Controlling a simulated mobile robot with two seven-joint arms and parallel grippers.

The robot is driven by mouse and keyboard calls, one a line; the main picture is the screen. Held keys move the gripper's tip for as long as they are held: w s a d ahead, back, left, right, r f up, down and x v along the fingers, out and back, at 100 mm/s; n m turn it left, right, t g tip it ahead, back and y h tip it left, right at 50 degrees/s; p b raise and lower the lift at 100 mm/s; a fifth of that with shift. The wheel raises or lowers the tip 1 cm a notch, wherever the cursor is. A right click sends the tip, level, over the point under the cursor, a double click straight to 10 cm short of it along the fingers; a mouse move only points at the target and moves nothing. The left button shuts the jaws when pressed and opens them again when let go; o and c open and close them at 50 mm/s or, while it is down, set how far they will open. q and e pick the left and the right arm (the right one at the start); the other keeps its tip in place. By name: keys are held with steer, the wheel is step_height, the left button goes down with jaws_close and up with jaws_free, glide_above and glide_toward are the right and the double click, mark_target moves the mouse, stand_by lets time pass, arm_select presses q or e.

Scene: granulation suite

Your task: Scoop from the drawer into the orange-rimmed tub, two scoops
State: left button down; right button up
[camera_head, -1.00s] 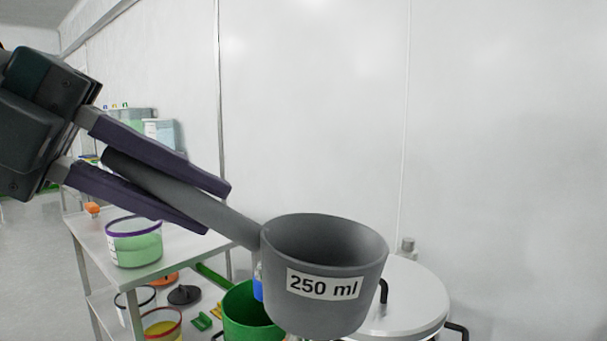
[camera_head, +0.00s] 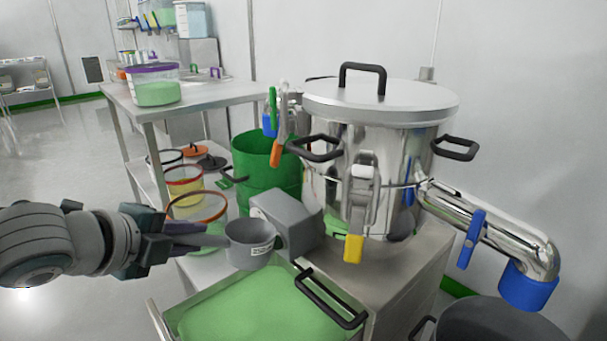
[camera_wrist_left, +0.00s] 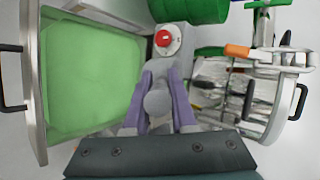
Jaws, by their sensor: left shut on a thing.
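The grey scoop (camera_head: 250,252) is held by its handle in my left gripper (camera_head: 185,238), which is shut on it. Its cup is roughly upright, and no green shows in the part of its inside that I see. In the left wrist view my purple fingers (camera_wrist_left: 160,100) close on the handle. The open drawer (camera_head: 357,322), full of light green powder, lies below and in front of the scoop; it also shows in the left wrist view (camera_wrist_left: 37,100). The orange-rimmed tub (camera_head: 197,208) stands behind my gripper, partly hidden by it. My right gripper is out of view.
A grey box (camera_head: 288,222) stands just right of the scoop, with a shiny lidded vessel (camera_head: 375,130) behind it. A green bin (camera_head: 265,170), a red-rimmed tub (camera_head: 184,180) and a purple-rimmed tub (camera_head: 153,85) are farther back. A steel pipe (camera_head: 490,225) juts out at right.

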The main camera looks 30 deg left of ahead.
arm_select(q)
steer(key=shift+w+d+f+m+g+b, duration=0.3)
steer(key=shift+w+d+f+b, duration=0.35)
steer(key=shift+f+b, duration=4.1)
steer(key=shift+w+d+f+m+g+b, duration=0.3)
steer(key=shift+d+f+b, duration=0.55)
steer(key=shift+f+b, duration=3.85)
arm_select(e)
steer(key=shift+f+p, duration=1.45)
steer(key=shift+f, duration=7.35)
arm_select(q)
step_height(320, 180, up, 8)
steer(key=s+a+t+p, duration=0.1)
steer(key=s+t+p, duration=0.1)
steer(key=p, duration=0.7)
steer(key=shift+s+a+r+n+h, duration=0.15)
steer(key=shift+s+r+n+h, duration=0.05)
steer(key=shift+s+n+h, duration=0.2)
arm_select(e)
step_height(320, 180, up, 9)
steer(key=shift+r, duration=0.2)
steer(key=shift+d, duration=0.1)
